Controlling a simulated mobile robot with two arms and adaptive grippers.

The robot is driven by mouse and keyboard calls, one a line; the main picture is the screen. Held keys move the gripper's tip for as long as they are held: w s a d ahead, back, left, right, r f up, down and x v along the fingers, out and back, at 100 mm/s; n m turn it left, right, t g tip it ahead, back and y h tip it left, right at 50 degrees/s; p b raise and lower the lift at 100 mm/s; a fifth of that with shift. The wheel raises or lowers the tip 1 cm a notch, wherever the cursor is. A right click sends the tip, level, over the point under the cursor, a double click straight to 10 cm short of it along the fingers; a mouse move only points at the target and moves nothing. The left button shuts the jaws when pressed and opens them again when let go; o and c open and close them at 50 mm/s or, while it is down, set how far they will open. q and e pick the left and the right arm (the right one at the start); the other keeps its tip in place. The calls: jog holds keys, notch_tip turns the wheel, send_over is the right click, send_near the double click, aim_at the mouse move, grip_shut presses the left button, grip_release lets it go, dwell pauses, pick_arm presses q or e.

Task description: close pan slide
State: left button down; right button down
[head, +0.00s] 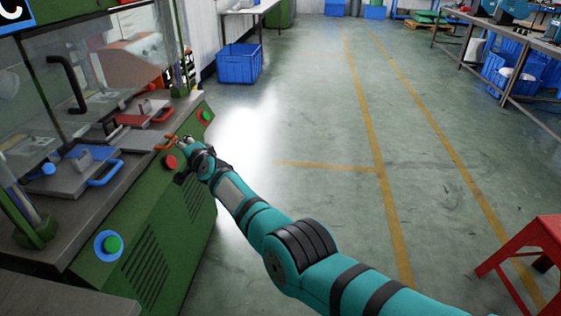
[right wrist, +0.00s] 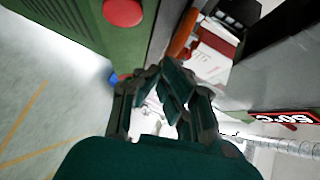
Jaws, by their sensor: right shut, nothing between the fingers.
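Two slides with handles sit on top of the green moulding machine in the head view. The near slide (head: 72,182) has a blue handle (head: 104,175); the farther one has a red handle (head: 163,115). My right gripper (head: 180,141) is shut and empty beside this handle, above the front panel. In the right wrist view its fingertips (right wrist: 164,73) meet close to the bar; contact is unclear. My left gripper is not in view.
A red button (head: 170,163) and green buttons (head: 112,244) are on the machine's front. A clear guard (head: 110,55) stands over the slides. A red stool (head: 535,245) is at the right. The floor right of the machine is mostly clear.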

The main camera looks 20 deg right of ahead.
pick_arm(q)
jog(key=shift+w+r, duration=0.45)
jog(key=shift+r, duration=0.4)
